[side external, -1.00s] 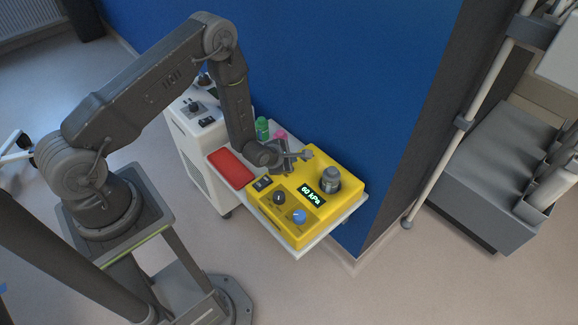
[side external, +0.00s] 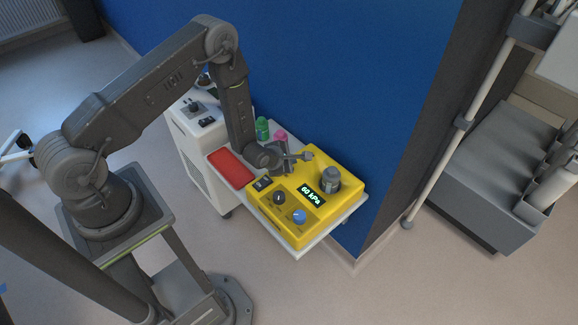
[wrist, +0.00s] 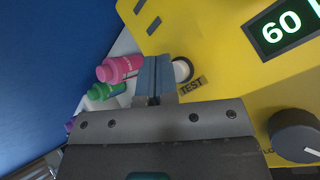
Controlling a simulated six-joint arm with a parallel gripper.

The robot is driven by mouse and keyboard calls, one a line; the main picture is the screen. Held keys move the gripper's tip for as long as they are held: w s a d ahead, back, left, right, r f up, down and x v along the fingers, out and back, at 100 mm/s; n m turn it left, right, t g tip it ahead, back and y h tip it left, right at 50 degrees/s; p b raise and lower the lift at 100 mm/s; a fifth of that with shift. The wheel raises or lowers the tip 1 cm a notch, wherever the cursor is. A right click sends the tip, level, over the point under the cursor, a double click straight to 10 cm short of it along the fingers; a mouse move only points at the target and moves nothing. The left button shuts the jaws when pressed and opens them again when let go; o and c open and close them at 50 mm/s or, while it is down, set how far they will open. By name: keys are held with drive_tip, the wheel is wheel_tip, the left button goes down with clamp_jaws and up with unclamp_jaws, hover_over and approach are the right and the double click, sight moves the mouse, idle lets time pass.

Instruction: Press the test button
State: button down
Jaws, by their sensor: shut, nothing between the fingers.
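The yellow unit (side external: 320,155) lies on a white shelf. Its display (side external: 311,195) reads 60 kPa. In the wrist view, the round, pale test button (wrist: 182,69) sits on the yellow face beside a TEST label (wrist: 191,86). My gripper (side external: 306,156) is over the unit's back-left part, its fingers shut and empty. In the wrist view the fingertips (wrist: 155,62) overlap the button's left side and hide part of it. I cannot tell whether they touch it. The button is not clear in the side view.
A grey cylindrical knob (side external: 330,180), a black dial (side external: 279,198), a blue dial (side external: 299,216) and a black switch (side external: 263,183) stand on the unit. A red tray (side external: 230,168), a green bottle (side external: 262,128) and a pink bottle (side external: 281,136) are nearby. A blue wall (side external: 330,80) rises behind.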

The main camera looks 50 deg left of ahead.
drive_tip(key=shift+f, duration=0.95)
idle(1.0)
drive_tip(key=shift+r, duration=1.3)
drive_tip(key=shift+r, duration=2.5)
drive_tip(key=shift+r, duration=3)
